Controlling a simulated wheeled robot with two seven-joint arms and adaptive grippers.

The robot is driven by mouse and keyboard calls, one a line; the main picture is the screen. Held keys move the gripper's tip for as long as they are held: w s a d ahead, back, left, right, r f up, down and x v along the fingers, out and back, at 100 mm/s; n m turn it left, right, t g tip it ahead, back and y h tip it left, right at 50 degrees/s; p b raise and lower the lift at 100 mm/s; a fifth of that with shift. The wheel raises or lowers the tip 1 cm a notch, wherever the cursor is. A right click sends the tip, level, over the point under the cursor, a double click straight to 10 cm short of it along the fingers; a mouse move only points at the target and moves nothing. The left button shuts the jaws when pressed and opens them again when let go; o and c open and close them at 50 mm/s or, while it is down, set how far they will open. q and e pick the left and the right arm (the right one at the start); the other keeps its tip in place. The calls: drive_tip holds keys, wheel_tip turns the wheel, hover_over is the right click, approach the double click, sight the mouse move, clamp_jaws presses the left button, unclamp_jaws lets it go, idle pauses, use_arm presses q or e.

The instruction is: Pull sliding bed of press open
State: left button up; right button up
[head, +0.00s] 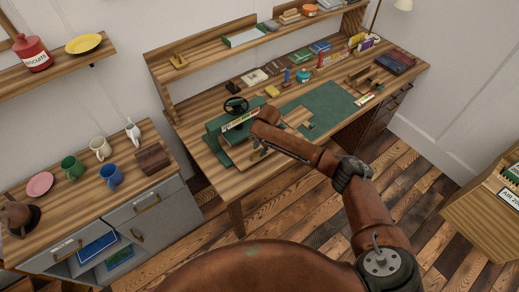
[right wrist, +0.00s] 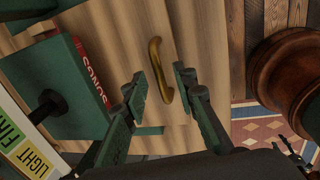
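The green press (head: 214,143) with a black handwheel (head: 236,105) stands at the left front of the wooden workbench. In the right wrist view a green block (right wrist: 60,65), seemingly part of the press, fills the left. A curved brass handle (right wrist: 156,60) is fixed to a pale wooden panel (right wrist: 206,40), perhaps the sliding bed. My right gripper (right wrist: 160,76) is open, its fingertips on either side of the handle in the picture; contact cannot be told. In the head view my right gripper (head: 259,152) is partly hidden by my arm. My left gripper is out of view.
A red book (right wrist: 92,70) sits against the green block in the wrist view. The bench bears a green mat (head: 330,105) and several small items. A cabinet with mugs (head: 111,175) stands at left. Open plank floor (head: 300,215) lies in front of the bench.

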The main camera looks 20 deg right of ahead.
clamp_jaws()
idle(0.7)
